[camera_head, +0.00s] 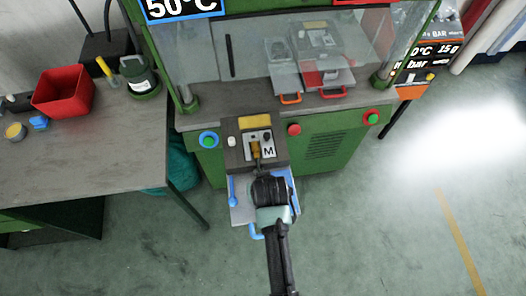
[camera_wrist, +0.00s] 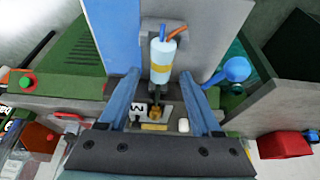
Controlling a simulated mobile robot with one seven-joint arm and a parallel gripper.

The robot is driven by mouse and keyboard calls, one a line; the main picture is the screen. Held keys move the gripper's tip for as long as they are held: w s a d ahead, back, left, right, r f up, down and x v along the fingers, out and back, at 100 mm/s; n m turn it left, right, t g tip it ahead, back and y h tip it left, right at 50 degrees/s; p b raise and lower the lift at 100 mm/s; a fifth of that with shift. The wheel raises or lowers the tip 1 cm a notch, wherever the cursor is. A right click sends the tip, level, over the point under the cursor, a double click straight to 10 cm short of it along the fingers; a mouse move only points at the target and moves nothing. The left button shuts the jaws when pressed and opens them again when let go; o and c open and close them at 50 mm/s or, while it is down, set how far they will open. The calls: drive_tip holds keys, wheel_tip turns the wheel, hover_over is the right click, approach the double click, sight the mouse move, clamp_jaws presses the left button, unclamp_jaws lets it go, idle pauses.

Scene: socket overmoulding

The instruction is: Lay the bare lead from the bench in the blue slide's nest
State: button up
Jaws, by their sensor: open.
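The blue slide (camera_head: 240,213) is drawn out at the front of the green machine. It also shows in the wrist view (camera_wrist: 115,30). The lead (camera_wrist: 162,62) has a pale body with a yellow band and orange and blue wire ends. Its dark, brass-tipped front points into the nest plate (camera_wrist: 138,108) marked M. The nest plate also shows in the head view (camera_head: 266,138), with brass at its middle. My gripper (camera_wrist: 162,76) is open, one finger on each side of the lead with gaps visible. In the head view my wrist hides the lead's body. I cannot tell whether it is fully seated.
A blue ball-ended lever (camera_wrist: 234,70) stands beside the slide. A grey bench (camera_head: 90,150) with a red bin (camera_head: 64,91) is on the left in the head view. Red-handled trays (camera_head: 325,82) sit inside the machine. The floor to the right is clear.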

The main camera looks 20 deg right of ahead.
drive_tip(key=v, duration=1.3)
drive_tip(key=shift+w, duration=0.15)
